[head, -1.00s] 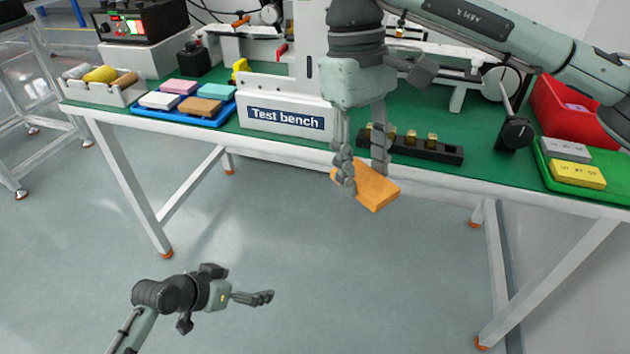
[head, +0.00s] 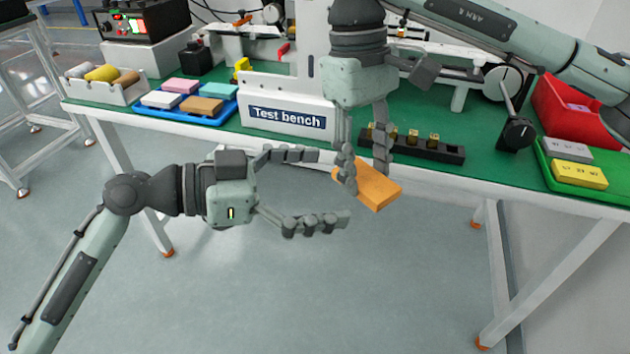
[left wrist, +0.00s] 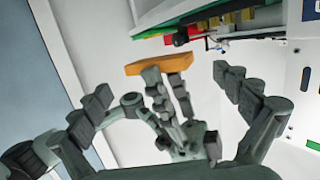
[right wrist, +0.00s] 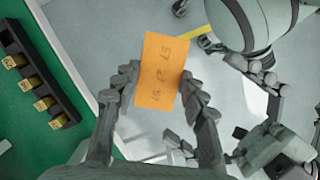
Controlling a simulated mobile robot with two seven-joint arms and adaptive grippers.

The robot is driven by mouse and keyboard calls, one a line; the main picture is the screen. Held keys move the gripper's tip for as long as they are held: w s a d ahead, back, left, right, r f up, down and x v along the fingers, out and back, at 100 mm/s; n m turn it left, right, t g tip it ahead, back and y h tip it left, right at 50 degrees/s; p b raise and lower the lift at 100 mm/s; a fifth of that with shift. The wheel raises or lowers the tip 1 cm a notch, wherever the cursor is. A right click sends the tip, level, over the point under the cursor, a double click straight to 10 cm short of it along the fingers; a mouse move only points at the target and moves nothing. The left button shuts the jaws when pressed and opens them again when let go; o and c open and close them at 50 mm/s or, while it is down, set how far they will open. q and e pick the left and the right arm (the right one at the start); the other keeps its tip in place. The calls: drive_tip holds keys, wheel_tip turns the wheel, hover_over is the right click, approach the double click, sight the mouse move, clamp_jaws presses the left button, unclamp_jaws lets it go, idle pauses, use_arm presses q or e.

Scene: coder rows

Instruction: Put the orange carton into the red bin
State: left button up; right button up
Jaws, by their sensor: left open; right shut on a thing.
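The orange carton (head: 376,187) is a flat block with dark marks on its face, seen in the right wrist view (right wrist: 160,72). My right gripper (head: 364,170) is shut on it and holds it in the air just off the table's front edge. My left gripper (head: 333,188) is open and empty, pointing right with its fingertips just left of the carton; I cannot tell whether they touch it. The left wrist view shows the carton (left wrist: 160,64) ahead, beyond the right gripper's fingers. The red bin (head: 570,112) stands on the green table top at the right, partly hidden by my right arm.
A green tray (head: 608,190) with a grey and a yellow block lies in front of the bin. A black rack (head: 430,151) with brass pieces stands behind the carton. A blue tray (head: 222,118) of coloured blocks and a white box (head: 135,95) are at the left.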

use_arm(q)
drive_tip(key=x, duration=1)
drive_tip(key=shift+d, duration=0.3)
drive_tip(key=shift+w+f, duration=0.1)
drive_tip(key=c, duration=1)
drive_tip(key=shift+c, duration=0.3)
drive_tip(key=shift+c, duration=0.3)
use_arm(e)
drive_tip(key=o, duration=0.9)
